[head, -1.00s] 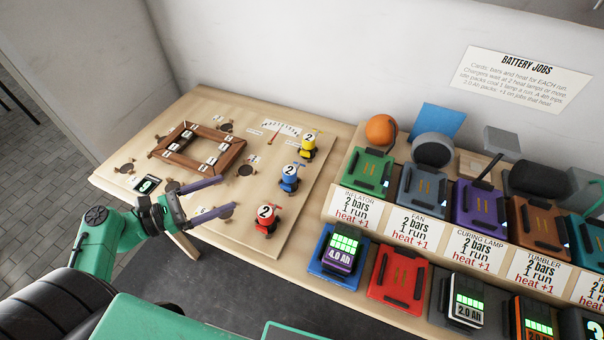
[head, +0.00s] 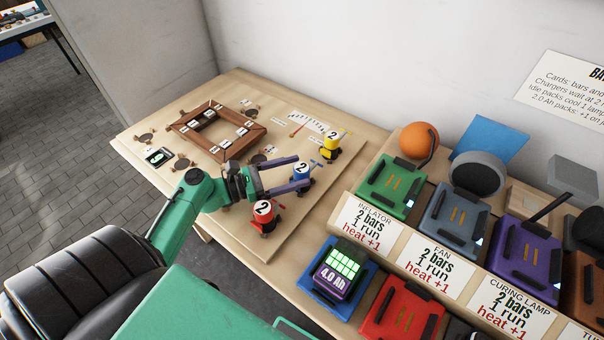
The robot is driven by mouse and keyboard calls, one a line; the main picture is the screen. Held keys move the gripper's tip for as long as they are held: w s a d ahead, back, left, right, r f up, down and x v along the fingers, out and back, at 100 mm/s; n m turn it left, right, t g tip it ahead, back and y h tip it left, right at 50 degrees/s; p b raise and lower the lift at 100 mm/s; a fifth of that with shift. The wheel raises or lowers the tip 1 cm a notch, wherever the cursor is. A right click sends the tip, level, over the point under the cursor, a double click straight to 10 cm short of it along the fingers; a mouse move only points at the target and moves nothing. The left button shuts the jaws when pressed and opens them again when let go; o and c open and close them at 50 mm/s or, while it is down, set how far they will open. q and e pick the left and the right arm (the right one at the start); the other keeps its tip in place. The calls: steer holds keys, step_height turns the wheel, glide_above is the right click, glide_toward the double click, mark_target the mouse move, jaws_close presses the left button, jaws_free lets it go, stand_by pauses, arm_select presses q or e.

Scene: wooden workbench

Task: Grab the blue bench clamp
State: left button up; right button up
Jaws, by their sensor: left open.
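The blue bench clamp (head: 303,174), with a white label reading 2, stands on the wooden board between a yellow clamp (head: 330,147) and a red clamp (head: 264,217). My left gripper (head: 300,171) is open and reaches in from the left. Its two purple fingers point at the blue clamp, with one tip on its far side and one on its near side in the picture. The near finger hides part of the clamp's lower body. I cannot tell whether the fingers touch it. My right gripper is not in view.
A wooden frame (head: 252,138) with numbered tags lies on the board behind my left gripper. The red clamp stands close to the near finger. Coloured chargers, such as a green one (head: 388,188), and a 4.0 Ah battery (head: 340,268) fill the right side.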

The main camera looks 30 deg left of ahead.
arm_select(q)
steer(key=x, duration=0.2)
steer(key=p+x, duration=0.1)
steer(key=x, duration=0.1)
steer(key=shift+w+d+r, duration=0.1)
steer(key=shift+d+r, duration=0.1)
steer(key=shift+d, duration=0.2)
steer(key=shift+w+d+f, duration=0.15)
steer(key=shift+w, duration=0.05)
jaws_close()
